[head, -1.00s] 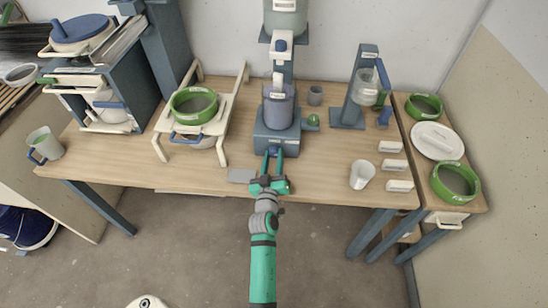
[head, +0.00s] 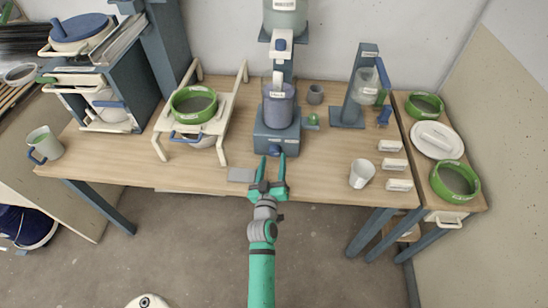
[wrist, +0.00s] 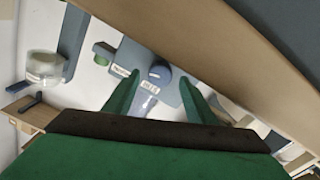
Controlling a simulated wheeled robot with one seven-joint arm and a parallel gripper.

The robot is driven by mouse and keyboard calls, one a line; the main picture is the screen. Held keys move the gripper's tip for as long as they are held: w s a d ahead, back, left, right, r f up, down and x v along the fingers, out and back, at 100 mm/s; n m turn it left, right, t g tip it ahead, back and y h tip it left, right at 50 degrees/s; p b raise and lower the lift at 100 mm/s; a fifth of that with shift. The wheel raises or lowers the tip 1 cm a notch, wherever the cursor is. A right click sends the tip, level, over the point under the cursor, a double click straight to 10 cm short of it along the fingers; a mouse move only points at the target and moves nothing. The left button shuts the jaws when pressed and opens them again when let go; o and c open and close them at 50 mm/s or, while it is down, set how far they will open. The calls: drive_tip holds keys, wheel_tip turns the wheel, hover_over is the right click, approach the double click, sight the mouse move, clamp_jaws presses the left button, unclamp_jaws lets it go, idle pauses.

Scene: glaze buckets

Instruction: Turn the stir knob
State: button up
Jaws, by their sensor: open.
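The mixer base (head: 277,138) stands at the table's middle, with a bluish container (head: 278,104) on it. A blue knob (head: 274,151), apparently the stir knob, sits low on the base's front. My gripper (head: 272,157) is open and empty, just in front of the knob with one finger to each side of it. In the wrist view, the knob (wrist: 160,74) shows between and beyond the spread fingertips (wrist: 160,80), apart from both. A small label beside it is too blurred to read, and how far the knob is turned cannot be told.
A green knob (head: 312,119) sits at the base's right side. A grey slab (head: 241,175) lies left of my gripper at the table's front edge. A white cup (head: 361,174) and several small white labelled blocks stand to the right. Bare tabletop (head: 325,160) lies between.

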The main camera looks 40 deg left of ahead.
drive_tip(key=v, duration=0.8)
drive_tip(key=shift+d, duration=0.1)
